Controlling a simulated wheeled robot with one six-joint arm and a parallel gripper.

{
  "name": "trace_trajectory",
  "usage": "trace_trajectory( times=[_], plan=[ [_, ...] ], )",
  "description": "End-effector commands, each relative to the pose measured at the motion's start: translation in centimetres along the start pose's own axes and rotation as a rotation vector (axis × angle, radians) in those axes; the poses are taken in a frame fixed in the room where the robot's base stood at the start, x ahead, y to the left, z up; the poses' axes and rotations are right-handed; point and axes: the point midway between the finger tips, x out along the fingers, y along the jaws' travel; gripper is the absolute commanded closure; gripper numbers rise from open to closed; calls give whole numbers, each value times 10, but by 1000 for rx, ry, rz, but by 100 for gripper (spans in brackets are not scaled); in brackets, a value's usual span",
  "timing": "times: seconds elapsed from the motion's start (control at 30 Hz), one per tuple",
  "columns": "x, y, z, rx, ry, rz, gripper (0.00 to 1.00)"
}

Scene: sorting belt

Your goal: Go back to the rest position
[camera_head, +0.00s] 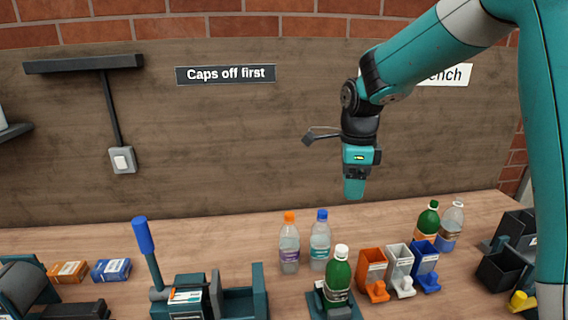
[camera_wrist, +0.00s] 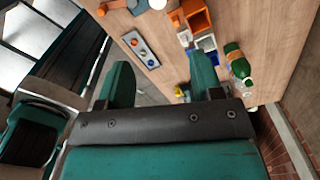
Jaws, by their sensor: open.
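My gripper (camera_head: 354,188) hangs above the workbench in the head view, pointing down, with the wooden back wall behind it. It is well above the bottles and touches nothing. In the wrist view its two teal fingers (camera_wrist: 162,82) stand wide apart with nothing between them. Below it on the bench are a clear bottle with an orange cap (camera_head: 289,245), one with a blue cap (camera_head: 320,243), and a green bottle with a white cap (camera_head: 338,278) upright in a dark holder (camera_head: 318,303).
Orange (camera_head: 372,268), white (camera_head: 400,265) and blue (camera_head: 425,263) bins stand right of the holder. A green bottle (camera_head: 428,222) and a clear bottle (camera_head: 452,228) stand behind them. A blue-handled lever device (camera_head: 144,238) and small boxes (camera_head: 111,270) are at left. Black bins (camera_head: 500,270) are at right.

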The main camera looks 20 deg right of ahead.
Motion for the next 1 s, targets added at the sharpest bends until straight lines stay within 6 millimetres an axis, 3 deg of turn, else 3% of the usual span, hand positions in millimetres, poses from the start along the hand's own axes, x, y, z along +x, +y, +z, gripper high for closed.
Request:
trace_trajectory(
  times=[0.17, 0.27, 0.37, 0.5, 0.7, 0.83, 1.0],
  plan=[
    [-1, 8, 4, -77, -10, -3, 40],
    [-2, 32, 15, -307, -38, -9, 40],
    [-4, 72, 29, -681, -86, -26, 40],
    [-3, 141, 44, -1297, -165, -78, 40],
    [5, 234, 47, -2095, -270, -211, 40],
    [10, 274, 43, -2443, -316, -302, 40],
    [13, 297, 39, -2646, -340, -367, 40]
  ],
)
